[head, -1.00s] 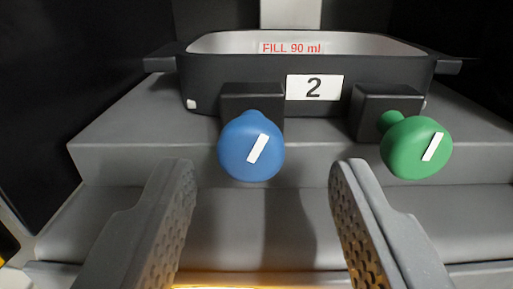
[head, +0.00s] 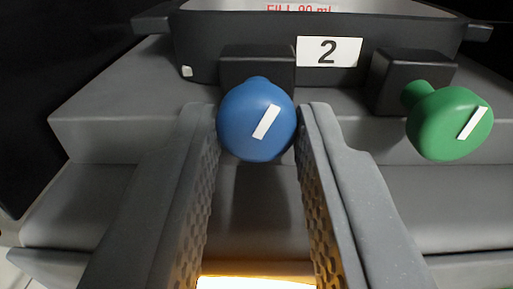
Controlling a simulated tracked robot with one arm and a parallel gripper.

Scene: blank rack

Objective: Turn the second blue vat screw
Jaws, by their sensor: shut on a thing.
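The blue screw (head: 257,120) is a round knob with a slanted white mark, on the front of the vat (head: 215,52) labelled 2. My gripper (head: 258,118) has one fingertip at each side of the blue knob and is shut on it. The white mark leans to the right at its top. The stem behind the knob is mostly hidden.
A green knob (head: 447,124) with a white slanted mark sits to the right on the same vat, clear of my right finger. The vat rests on a grey stepped rack (head: 105,115). A red fill label is partly cut off at the top edge.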

